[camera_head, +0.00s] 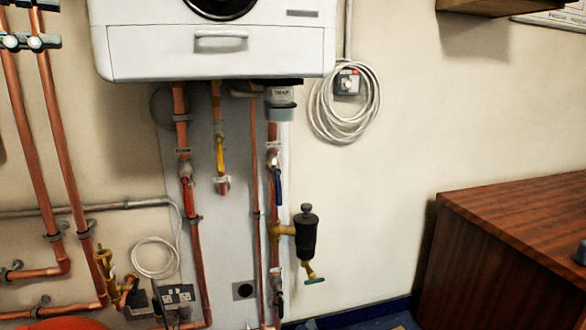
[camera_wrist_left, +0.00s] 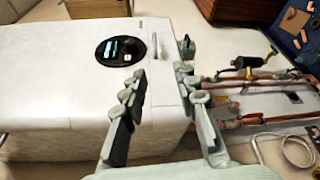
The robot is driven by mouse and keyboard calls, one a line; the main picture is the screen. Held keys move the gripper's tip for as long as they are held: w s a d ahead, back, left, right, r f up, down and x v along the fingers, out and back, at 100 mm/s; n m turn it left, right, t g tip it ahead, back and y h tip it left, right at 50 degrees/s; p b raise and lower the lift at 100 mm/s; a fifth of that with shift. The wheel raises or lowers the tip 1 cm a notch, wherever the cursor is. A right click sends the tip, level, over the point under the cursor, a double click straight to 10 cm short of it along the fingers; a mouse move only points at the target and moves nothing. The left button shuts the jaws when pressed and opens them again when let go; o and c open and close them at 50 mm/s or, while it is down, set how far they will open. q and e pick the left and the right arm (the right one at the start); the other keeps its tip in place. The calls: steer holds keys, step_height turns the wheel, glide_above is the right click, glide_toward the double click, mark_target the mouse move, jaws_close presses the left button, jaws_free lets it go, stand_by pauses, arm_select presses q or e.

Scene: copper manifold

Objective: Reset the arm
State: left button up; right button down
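My left gripper (camera_wrist_left: 160,74) shows in the left wrist view. Its two grey-green fingers with dark pads stand apart, with nothing held between them. They appear in front of the lower part of the white boiler (camera_wrist_left: 65,85), which looks turned sideways in this view. I cannot tell how far the fingers are from it. In the head view the boiler (camera_head: 270,50) hangs on the wall, and I cannot make out either gripper there. My right gripper shows in neither view.
Copper pipes (camera_head: 197,255) with red, yellow and blue valve handles run below the boiler. A black filter (camera_head: 306,235) sticks out beside them. A coiled white cable (camera_head: 318,110) hangs at right. A wooden cabinet (camera_head: 500,235) stands at the right. The wall between is clear.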

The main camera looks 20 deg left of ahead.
arm_select(q)
steer(key=w+d+f+n+g, duration=0.1)
steer(key=w+f, duration=0.7)
steer(key=f, duration=0.4)
steer(key=w+f+n, duration=0.1)
steer(key=w+f, duration=0.7)
steer(key=f, duration=0.4)
step_height(320, 180, down, 29)
steer(key=w+m+g+y, duration=0.2)
steer(key=m+g+y, duration=0.3)
steer(key=g+y, duration=0.15)
steer(key=s+d+f+m+g+y, duration=0.15)
steer(key=s+f+m+y, duration=0.25)
steer(key=s+f+m, duration=0.65)
steer(key=s+f+m+g+y, duration=0.25)
steer(key=s+f+m, duration=0.45)
steer(key=f, duration=0.7)
steer(key=s+d+f+n+h, duration=0.1)
steer(key=d+f+n, duration=0.1)
steer(key=d, duration=0.6)
steer(key=s+d+f+n+h, duration=0.1)
steer(key=s+d+f+n, duration=0.1)
steer(key=d, duration=0.6)
steer(key=shift+d+f+n+h, duration=0.15)
steer(key=shift+n+h, duration=0.2)
steer(key=shift+h, duration=0.05)
